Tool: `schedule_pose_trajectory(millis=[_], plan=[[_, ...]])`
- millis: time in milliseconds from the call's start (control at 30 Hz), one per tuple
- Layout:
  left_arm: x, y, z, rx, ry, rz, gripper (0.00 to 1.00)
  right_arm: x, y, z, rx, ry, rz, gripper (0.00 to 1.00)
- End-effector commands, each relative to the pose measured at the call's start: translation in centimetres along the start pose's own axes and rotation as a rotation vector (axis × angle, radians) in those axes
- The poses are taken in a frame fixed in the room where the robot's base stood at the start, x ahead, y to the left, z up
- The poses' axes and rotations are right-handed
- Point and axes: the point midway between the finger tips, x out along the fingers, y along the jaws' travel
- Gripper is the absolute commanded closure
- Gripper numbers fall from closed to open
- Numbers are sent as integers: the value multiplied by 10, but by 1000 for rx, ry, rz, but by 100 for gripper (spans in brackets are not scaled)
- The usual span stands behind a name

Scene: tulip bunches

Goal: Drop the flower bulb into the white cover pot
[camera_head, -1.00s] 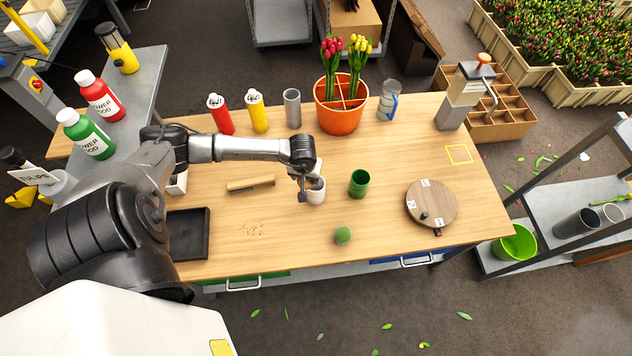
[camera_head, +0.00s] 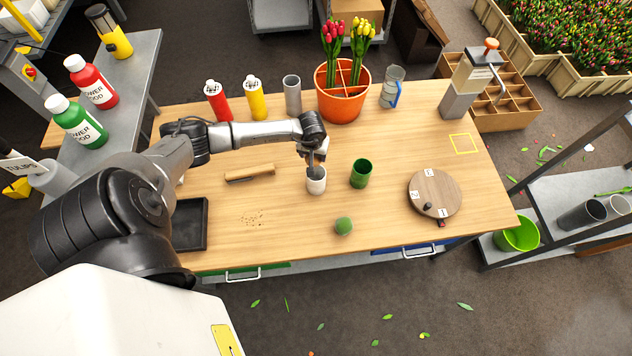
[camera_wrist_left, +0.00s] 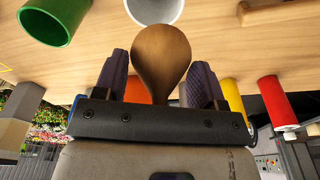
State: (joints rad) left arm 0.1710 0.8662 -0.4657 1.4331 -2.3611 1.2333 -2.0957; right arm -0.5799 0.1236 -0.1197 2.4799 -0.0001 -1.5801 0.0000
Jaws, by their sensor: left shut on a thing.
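My left gripper (camera_head: 316,164) hangs right at the mouth of the white cover pot (camera_head: 316,186), which stands upright mid-table. In the left wrist view, the gripper (camera_wrist_left: 158,78) is shut on a brown, teardrop-shaped flower bulb (camera_wrist_left: 160,58). The white pot (camera_wrist_left: 153,10) shows just beyond the bulb, partly cut off by the top edge. In the head view, the gripper hides most of the bulb and the pot's opening, so I cannot tell how deep the bulb sits. My right gripper is out of view.
A green pot (camera_head: 361,175) stands right of the white pot, with a green ball (camera_head: 344,226) in front. A wooden-handled tool (camera_head: 250,173) lies left. A round wooden turntable (camera_head: 434,193) is at right. Bottles, a grey cylinder and an orange tulip pot (camera_head: 341,104) line the back.

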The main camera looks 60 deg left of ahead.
Motion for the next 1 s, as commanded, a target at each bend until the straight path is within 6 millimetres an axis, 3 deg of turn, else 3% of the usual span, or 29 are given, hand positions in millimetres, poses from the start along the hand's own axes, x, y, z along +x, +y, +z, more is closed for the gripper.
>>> schedule_pose_trajectory(millis=[200, 500, 533, 833, 1000], plan=[[20, 0, 2, 0, 0, 0, 62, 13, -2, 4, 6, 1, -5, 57], [21, 0, 2, 0, 1, 0, 62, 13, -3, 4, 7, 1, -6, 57], [22, 0, 2, 0, 0, 0, 35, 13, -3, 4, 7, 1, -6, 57], [22, 0, 3, 0, 0, -1, 6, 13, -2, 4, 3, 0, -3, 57], [22, 0, 3, 1, 0, -1, 6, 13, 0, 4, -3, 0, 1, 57]])
